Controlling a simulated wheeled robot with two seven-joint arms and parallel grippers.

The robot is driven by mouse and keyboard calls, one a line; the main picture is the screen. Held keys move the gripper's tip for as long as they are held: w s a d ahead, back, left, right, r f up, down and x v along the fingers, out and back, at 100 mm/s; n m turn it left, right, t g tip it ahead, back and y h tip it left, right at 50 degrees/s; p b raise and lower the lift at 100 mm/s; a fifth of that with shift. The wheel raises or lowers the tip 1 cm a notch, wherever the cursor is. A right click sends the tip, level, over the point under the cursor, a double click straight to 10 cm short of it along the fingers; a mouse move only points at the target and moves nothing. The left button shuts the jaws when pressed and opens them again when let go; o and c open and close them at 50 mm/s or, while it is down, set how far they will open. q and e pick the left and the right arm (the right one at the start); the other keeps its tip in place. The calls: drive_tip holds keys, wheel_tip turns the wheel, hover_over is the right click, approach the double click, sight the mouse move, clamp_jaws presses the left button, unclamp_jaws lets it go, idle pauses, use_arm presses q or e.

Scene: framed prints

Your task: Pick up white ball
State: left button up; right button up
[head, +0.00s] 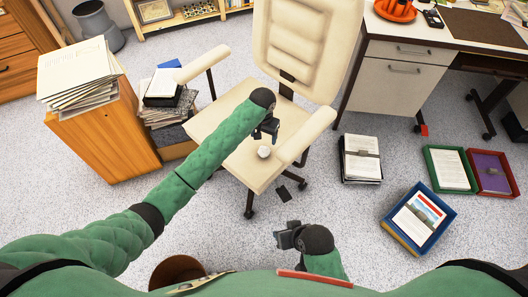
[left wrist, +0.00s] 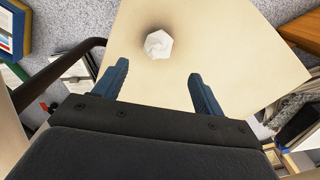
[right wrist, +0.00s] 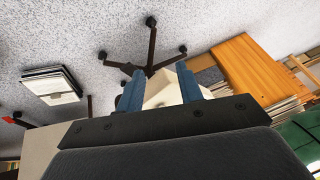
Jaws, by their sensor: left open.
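The white ball (head: 264,151), a small faceted ball, rests on the cream seat of the office chair (head: 240,163). In the left wrist view the ball (left wrist: 158,44) lies just beyond the fingertips and between their lines, a little nearer the left finger. My left gripper (head: 266,132) is open and empty above the seat, close to the ball and not around it. My right gripper (head: 284,236) is low in front of the chair, away from the ball. Its fingers (right wrist: 160,72) stand apart with nothing held between them.
The chair's armrests (head: 306,136) flank the seat. A wooden cabinet (head: 112,125) with stacked papers stands left. A desk (head: 405,75) stands right. Document trays, including a blue one (head: 398,235), and a paper stack (head: 361,160) lie on the carpet at right.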

sight(264, 148)
use_arm(q)
drive_tip(key=shift+s+a+f, duration=0.1)
drive_tip(key=shift+s+f, duration=0.05)
drive_tip(key=shift+f, duration=1.6)
drive_tip(key=shift+d+f, duration=0.15)
drive_tip(key=shift+f, duration=1.25)
drive_tip(key=shift+d+f, duration=0.1)
drive_tip(key=shift+f, duration=1.25)
use_arm(e)
drive_tip(key=shift+r, duration=0.85)
use_arm(q)
drive_tip(key=c, duration=1)
